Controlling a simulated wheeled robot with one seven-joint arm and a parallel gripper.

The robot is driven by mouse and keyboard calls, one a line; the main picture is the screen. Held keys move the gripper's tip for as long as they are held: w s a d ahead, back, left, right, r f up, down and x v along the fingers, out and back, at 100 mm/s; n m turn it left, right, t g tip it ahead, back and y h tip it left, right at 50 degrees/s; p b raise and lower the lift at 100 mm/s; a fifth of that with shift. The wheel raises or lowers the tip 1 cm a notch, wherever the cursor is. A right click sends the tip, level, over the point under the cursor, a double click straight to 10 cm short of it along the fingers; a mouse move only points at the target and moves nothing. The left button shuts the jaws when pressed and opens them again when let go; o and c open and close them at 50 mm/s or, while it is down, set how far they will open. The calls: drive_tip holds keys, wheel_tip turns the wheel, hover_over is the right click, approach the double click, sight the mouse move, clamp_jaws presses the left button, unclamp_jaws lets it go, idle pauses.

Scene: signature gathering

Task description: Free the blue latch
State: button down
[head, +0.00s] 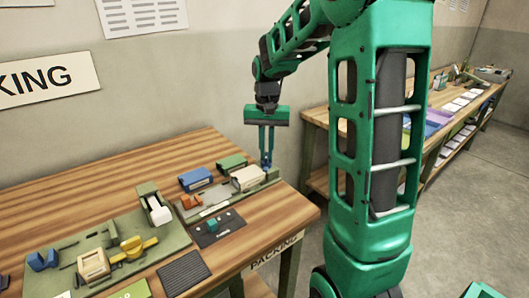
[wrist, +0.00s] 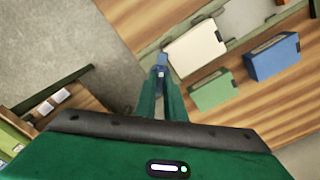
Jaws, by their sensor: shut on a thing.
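The blue latch (wrist: 162,60) shows between my fingertips in the wrist view, beside a cream box (wrist: 195,48). In the head view a small blue part of the latch (head: 266,163) shows at the right end of the green fixture (head: 232,197), near the table's back right edge. My gripper (head: 266,155) points down there, its fingers close together and shut on the latch. My gripper also shows in the wrist view (wrist: 160,80). The fingers hide part of the latch, and I cannot tell how it sits in the fixture.
The cream box (head: 249,177), a blue box (head: 195,179) and a green box (head: 231,162) stand close left of my gripper. An orange piece (head: 190,202) and a dark plate (head: 215,230) lie nearer. A tape dispenser (head: 157,210) stands left. The table's far left is bare.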

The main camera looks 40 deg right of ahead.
sight(266, 154)
drive_tip(key=n, duration=0.4)
drive_tip(key=shift+w+r+n, duration=0.15)
drive_tip(key=shift+w+n, duration=0.05)
drive_tip(key=shift+n, duration=2)
drive_tip(key=c, duration=1.8)
unclamp_jaws()
drive_tip(key=shift+c, duration=0.2)
drive_tip(key=shift+s, duration=0.1)
wheel_tip(266, 154, up, 10)
drive_tip(key=shift+r, duration=0.25)
